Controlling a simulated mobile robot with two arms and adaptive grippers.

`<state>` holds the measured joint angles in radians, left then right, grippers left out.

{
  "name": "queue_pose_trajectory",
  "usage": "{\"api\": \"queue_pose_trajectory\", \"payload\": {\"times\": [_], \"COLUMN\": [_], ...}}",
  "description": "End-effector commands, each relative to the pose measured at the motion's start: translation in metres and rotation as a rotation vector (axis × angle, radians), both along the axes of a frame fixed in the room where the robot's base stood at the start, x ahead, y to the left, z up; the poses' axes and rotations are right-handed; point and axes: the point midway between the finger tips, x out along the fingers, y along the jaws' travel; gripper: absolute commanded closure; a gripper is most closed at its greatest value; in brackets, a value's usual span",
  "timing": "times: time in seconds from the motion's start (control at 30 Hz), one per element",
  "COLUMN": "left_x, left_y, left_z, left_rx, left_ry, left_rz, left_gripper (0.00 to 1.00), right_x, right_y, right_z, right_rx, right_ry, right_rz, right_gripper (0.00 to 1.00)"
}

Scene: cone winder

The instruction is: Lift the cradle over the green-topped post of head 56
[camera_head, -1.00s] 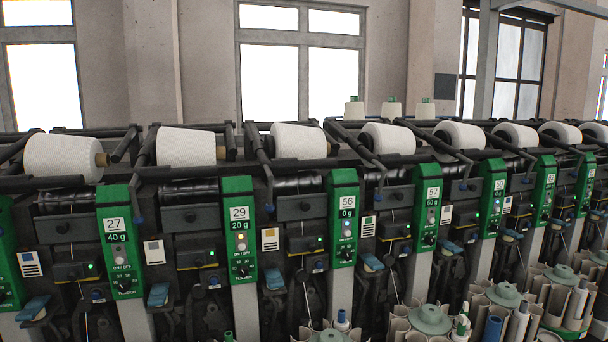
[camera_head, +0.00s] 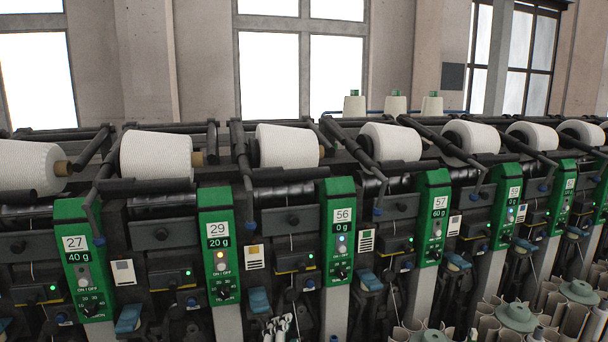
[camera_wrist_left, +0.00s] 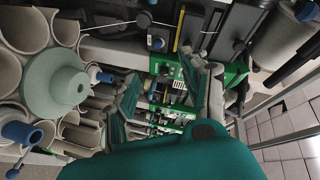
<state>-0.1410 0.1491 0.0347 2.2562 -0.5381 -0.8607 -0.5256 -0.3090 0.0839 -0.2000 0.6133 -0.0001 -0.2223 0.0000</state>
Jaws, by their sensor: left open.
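The green-topped post of head 56 (camera_head: 341,187) stands near the middle of the head view, with label 56 and a 0 g display. A dark cradle arm (camera_head: 358,150) slopes down just right of the post's top, ending near a blue knob (camera_head: 377,211). A white yarn package (camera_head: 287,146) lies left of the post and another (camera_head: 390,142) right of it. My left gripper (camera_wrist_left: 162,92) shows in the left wrist view with teal fingers apart and nothing between them. Green-fronted posts (camera_wrist_left: 182,112) show beyond it. I cannot make this gripper out in the head view.
Neighbouring heads 29 (camera_head: 219,228) and 57 (camera_head: 434,210) flank head 56, with similar arms and packages. In the left wrist view, a pale green disc (camera_wrist_left: 57,83) and curved tan holders (camera_wrist_left: 22,28) are close on the left. Similar holders stand at lower right (camera_head: 548,300).

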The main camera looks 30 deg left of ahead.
Motion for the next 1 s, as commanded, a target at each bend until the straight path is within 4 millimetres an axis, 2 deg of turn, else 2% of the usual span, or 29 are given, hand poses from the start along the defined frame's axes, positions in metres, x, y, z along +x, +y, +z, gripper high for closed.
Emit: {"api": "queue_pose_trajectory", "payload": {"times": [0.03, 0.2, 0.3, 0.4, 0.57, 1.0], "left_x": [0.016, 0.046, 0.052, 0.056, 0.069, 0.143], "left_y": [0.010, 0.027, 0.027, 0.026, 0.032, 0.063], "left_z": [0.033, 0.140, 0.179, 0.197, 0.212, 0.260], "left_rx": [0.124, 0.600, 0.796, 0.887, 0.911, 0.904], "left_ry": [-0.071, -0.251, -0.300, -0.319, -0.322, -0.322], "left_rz": [0.002, 0.043, 0.074, 0.089, 0.092, 0.092], "left_gripper": [0.53, 0.53, 0.53, 0.53, 0.53, 0.53], "right_x": [0.004, 0.015, 0.016, 0.016, 0.015, 0.011], "right_y": [0.000, 0.001, 0.002, 0.002, 0.004, 0.007], "right_z": [0.000, 0.001, 0.001, 0.002, 0.010, 0.039], "right_rx": [0.000, 0.003, 0.003, 0.003, 0.006, 0.010], "right_ry": [-0.006, -0.023, -0.025, -0.025, -0.023, -0.016], "right_rz": [0.000, 0.000, 0.000, 0.000, 0.000, -0.002], "right_gripper": [0.60, 0.60, 0.60, 0.60, 0.60, 0.60]}}
